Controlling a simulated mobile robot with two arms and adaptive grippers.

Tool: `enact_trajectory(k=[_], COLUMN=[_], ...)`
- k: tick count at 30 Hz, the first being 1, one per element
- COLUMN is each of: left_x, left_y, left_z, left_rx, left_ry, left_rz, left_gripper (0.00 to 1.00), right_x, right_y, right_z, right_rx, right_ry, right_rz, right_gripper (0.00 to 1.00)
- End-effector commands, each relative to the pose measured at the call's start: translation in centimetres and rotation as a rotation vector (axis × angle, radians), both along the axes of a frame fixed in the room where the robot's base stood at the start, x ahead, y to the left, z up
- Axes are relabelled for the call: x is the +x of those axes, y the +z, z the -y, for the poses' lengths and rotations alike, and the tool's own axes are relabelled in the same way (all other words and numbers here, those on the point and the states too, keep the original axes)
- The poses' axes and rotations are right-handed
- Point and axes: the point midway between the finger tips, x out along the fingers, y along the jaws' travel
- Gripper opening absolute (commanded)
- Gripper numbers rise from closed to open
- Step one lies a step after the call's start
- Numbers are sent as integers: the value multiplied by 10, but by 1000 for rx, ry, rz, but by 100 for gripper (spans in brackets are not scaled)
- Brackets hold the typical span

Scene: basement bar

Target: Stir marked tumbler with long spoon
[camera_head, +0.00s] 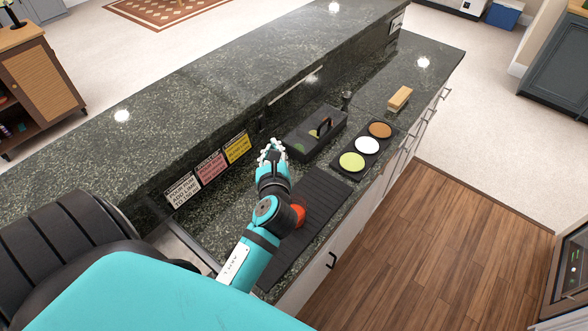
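My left gripper (271,148) is over the bar's sunken work counter, just left of a black caddy (330,124). Its pale fingers point away from the camera, and they are too small to tell whether they are open or shut, or whether anything is between them. I cannot make out a marked tumbler or a long spoon. My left arm and gripper hide part of the counter. My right gripper is not in view.
A black ribbed mat (322,196) lies beside my arm. A black tray (345,173) holds green, white and brown rounds. A wooden block (400,98) sits farther along. Three signs, including a yellow one (237,148), stand against the raised granite ledge (190,100).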

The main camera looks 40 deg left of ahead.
Motion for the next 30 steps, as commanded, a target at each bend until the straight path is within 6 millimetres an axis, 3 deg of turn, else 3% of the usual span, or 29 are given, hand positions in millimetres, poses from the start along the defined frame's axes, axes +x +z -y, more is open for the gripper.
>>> enact_trajectory(k=[30], left_x=[7], left_y=[-3], left_z=[0], left_rx=[-8], left_ry=[0], left_rz=[-2], left_gripper=[0], right_x=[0], right_y=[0], right_z=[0], right_rx=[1], right_ry=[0], right_rz=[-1], right_gripper=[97])
